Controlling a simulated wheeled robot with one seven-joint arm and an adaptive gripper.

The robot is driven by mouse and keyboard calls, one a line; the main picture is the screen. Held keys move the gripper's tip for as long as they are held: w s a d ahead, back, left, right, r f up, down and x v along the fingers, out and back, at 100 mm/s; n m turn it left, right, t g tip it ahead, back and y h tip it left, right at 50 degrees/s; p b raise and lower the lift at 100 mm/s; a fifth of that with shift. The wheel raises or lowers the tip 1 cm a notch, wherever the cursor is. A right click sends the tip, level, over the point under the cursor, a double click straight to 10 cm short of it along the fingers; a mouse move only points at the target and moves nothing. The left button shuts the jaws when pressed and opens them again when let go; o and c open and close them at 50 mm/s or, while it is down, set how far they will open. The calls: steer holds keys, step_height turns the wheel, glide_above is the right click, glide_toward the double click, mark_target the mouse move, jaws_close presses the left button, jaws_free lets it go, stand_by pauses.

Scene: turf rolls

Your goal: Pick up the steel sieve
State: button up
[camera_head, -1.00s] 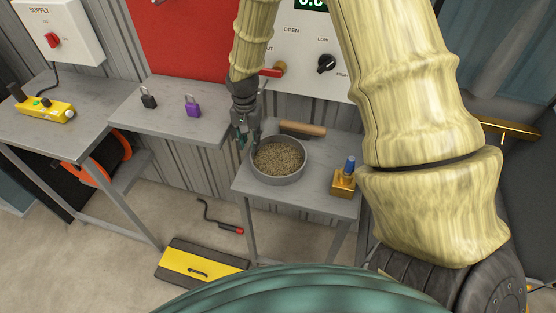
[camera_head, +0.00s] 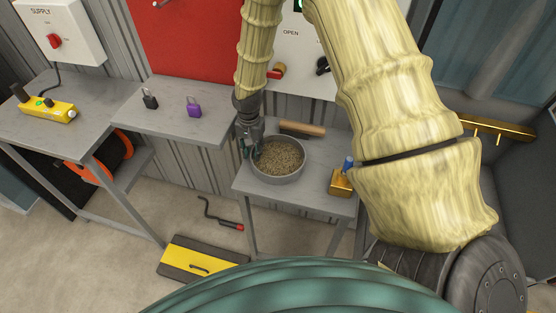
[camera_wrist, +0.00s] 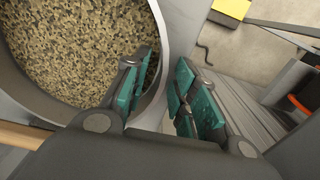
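The steel sieve is a round grey pan (camera_head: 279,180) full of brown grain-like material. It sits on a small grey table (camera_head: 310,200). In the wrist view its curved wall (camera_wrist: 161,25) passes between my fingers. My gripper (camera_head: 251,152) is at the left edge of the sieve, pointing down. In the wrist view my gripper (camera_wrist: 165,75) is open, with one teal-padded finger over the inside of the sieve and the other outside it. A gap shows beside the outer finger. Whether the inner finger touches the wall I cannot tell.
A wooden rod (camera_head: 302,129) lies behind the sieve. A brass block with a blue top (camera_head: 341,180) stands to its right. A side table with black and purple padlocks (camera_head: 194,107) is to the left. A control panel is behind.

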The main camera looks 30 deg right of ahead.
steer(key=shift+f, duration=0.1)
jaws_close()
steer(key=shift+r, duration=0.2)
stand_by(0.4)
